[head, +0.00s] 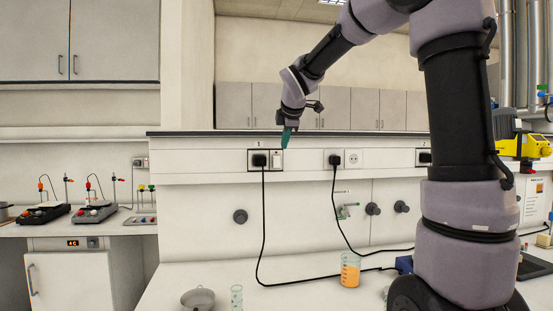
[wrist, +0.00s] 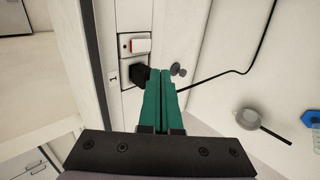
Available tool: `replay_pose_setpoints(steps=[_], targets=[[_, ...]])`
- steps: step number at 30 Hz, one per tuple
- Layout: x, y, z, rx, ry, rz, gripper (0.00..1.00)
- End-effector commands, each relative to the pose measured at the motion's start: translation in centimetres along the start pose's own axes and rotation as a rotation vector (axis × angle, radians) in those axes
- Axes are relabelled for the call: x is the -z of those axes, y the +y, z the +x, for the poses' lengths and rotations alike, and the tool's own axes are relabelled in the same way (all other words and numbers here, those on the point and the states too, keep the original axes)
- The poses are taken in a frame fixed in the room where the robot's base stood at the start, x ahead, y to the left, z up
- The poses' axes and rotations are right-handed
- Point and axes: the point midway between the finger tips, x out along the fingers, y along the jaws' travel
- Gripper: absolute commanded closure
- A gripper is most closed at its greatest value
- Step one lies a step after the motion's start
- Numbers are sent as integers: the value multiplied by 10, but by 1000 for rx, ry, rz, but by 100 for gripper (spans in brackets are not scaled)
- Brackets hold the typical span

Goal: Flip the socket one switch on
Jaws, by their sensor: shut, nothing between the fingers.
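Socket one (head: 251,168), under a small label "1", is set in the white panel, with a black plug (head: 260,160) in it. Its white rocker switch (head: 277,160) is just right of the plug. In the wrist view the switch (wrist: 140,46) shows a reddish edge and the plug (wrist: 138,73) is below it. My gripper (head: 285,147) is shut and empty, its teal fingers pointing down just above and right of the switch in the head view. The fingertips (wrist: 165,73) show beside the plug in the wrist view. I cannot tell whether they touch the panel, nor the rocker's position.
A second socket (head: 334,159) with a black plug is to the right, and its cord hangs to the bench. A beaker of orange juice (head: 350,272), a grey bowl (head: 198,299) and a glass cylinder (head: 237,297) stand below. Grey knobs (head: 240,216) stick out of the lower panel.

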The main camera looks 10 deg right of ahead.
Motion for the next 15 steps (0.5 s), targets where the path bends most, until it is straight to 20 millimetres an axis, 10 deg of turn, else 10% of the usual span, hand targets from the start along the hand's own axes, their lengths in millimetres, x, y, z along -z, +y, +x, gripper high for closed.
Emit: replay_pose_setpoints(steps=[15], targets=[[0, -3, 14, 5, 0, 1, 100]])
